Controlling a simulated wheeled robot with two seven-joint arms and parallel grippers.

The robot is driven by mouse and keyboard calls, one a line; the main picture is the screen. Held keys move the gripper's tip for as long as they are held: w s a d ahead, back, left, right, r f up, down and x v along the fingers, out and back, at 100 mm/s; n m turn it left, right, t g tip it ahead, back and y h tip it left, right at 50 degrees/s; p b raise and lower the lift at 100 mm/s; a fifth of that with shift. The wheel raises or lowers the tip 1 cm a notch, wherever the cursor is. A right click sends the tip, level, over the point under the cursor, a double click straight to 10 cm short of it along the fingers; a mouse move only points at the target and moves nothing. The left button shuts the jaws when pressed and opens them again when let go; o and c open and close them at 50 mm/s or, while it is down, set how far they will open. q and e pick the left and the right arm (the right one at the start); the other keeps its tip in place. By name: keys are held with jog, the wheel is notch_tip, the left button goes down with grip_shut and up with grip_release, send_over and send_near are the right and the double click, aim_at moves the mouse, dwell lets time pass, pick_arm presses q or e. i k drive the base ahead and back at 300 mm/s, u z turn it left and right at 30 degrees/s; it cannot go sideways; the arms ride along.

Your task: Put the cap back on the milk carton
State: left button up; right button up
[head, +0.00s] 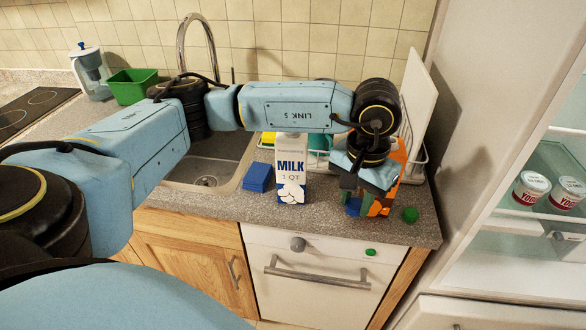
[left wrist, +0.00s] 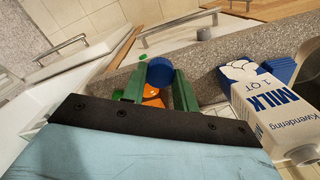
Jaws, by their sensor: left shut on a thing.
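The white milk carton (head: 291,172) stands upright on the counter left of my left gripper. It also shows at the right of the left wrist view (left wrist: 277,112), with a bare white spout (left wrist: 306,156). My left gripper (head: 359,206) is low over the counter's front, in front of an orange-patterned carton (head: 398,153). In the left wrist view its green fingers (left wrist: 158,88) are shut on a round blue cap (left wrist: 159,71). The cap shows small and partly hidden in the head view (head: 353,206). My arm passes over the milk carton's top there. My right gripper is not in view.
A green cap (head: 410,214) lies near the counter's front right edge. Blue sponges (head: 257,177) lie left of the milk carton, beside the sink (head: 205,182). A dish rack with a white board (head: 417,97) stands behind. An open fridge (head: 550,210) is at the right.

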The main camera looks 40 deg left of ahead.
aim_at(291, 148)
jog(key=z, duration=1.45)
jog(key=k, duration=1.1)
jog(key=u, duration=1.85)
jog(key=i, duration=0.5)
jog(key=u, duration=0.05)
